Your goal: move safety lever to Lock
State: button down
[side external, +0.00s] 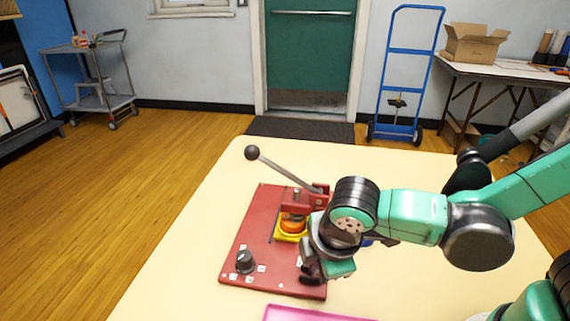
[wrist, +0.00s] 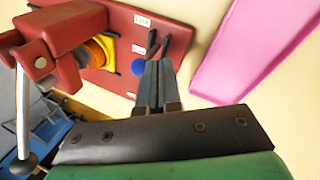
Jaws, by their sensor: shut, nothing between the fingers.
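A red base board (side external: 262,225) lies on the table and carries a hand press (side external: 305,200). In the wrist view, a small dark lever (wrist: 152,43) stands near the board's edge, between a white label (wrist: 142,20) and a blue round button (wrist: 138,68). I take it for the safety lever; the label's text is too small to read surely. My gripper (wrist: 160,62) is shut and empty, its tips at or just beside this lever; I cannot tell whether they touch. In the side view my gripper (side external: 312,268) is over the board's right front part and hides the lever.
The press's long handle with a black ball (side external: 252,153) slants up to the left. A yellow plate with an orange disc (side external: 293,226) sits under the press. A black knob (side external: 245,260) is at the front left. A pink tray (side external: 310,314) lies in front. Table left is clear.

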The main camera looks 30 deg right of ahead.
jog(key=shift+w+a, duration=0.1)
jog(key=shift+w+a+g+h, duration=0.3)
jog(key=shift+g+h, duration=0.2)
jog(key=shift+g, duration=0.1)
jog(key=shift+s+d, duration=0.1)
jog(key=shift+d, duration=0.05)
jog(key=shift+s+d+f, duration=0.15)
jog(key=shift+s+d, duration=0.3)
jog(key=shift+s, duration=0.1)
jog(key=shift+s+a, duration=0.1)
jog(key=shift+s, duration=0.15)
jog(key=s, duration=0.2)
jog(key=s+r, duration=0.1)
jog(key=shift+s+a+r, duration=0.1)
jog(key=shift+s+a, duration=0.1)
jog(key=shift+a, duration=0.2)
jog(key=a+r, duration=0.3)
jog(key=r, duration=0.6)
jog(key=shift+s+a, duration=0.15)
jog(key=shift+s, duration=0.15)
